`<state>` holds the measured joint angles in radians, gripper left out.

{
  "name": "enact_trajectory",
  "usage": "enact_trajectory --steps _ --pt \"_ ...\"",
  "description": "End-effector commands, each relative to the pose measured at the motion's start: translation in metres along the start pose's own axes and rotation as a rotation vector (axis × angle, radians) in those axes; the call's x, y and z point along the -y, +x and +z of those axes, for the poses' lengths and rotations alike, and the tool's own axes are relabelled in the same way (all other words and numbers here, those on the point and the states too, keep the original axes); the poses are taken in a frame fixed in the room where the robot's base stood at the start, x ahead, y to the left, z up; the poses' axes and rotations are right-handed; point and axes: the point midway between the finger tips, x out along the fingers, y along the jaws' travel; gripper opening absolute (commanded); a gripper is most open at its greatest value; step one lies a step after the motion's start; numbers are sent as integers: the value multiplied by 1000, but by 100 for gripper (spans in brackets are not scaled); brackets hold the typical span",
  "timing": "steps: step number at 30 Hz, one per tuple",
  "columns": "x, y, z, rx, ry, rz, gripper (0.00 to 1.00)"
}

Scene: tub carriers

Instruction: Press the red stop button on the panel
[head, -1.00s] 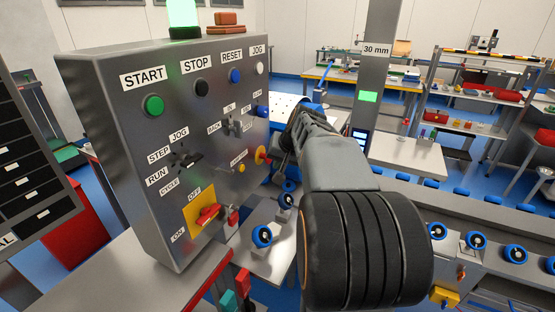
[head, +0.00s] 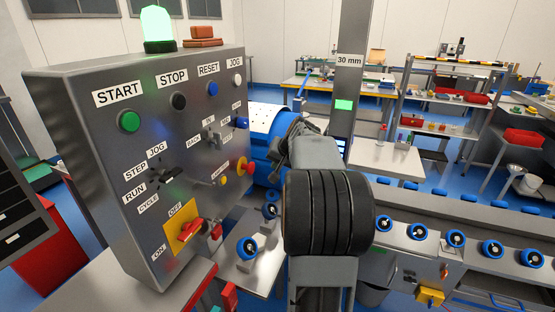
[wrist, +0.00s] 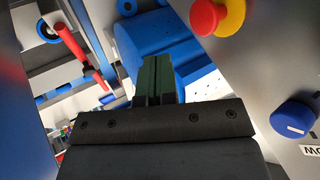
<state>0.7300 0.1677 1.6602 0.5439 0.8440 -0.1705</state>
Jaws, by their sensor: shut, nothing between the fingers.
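The grey control panel (head: 90,190) stands at the left in the head view. A red mushroom button (head: 250,169) on a yellow collar sticks out at its right edge. The button under the STOP label is black (head: 178,101). The red button also shows at the top right of the wrist view (wrist: 206,16), clear of my fingers. My gripper (wrist: 156,62) is shut and empty, its dark green fingers together. In the head view, my arm reaches to just right of the panel's edge and largely hides the fingers.
A red and yellow rotary switch (head: 190,230) sits low on the panel. A blue knob (head: 241,123) is above the red button, and a blue drum (head: 266,122) stands behind. A roller conveyor (head: 470,225) runs along the right. A lit green lamp (head: 158,28) tops the panel.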

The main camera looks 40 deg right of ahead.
Motion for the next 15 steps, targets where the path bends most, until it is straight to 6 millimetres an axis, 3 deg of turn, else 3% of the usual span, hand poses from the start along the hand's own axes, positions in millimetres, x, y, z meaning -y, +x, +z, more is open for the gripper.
enact_trajectory --steps 9,15 --pt "1 60 1 4 0 0 0" --pt "25 68 -1 1 -2 0 0"
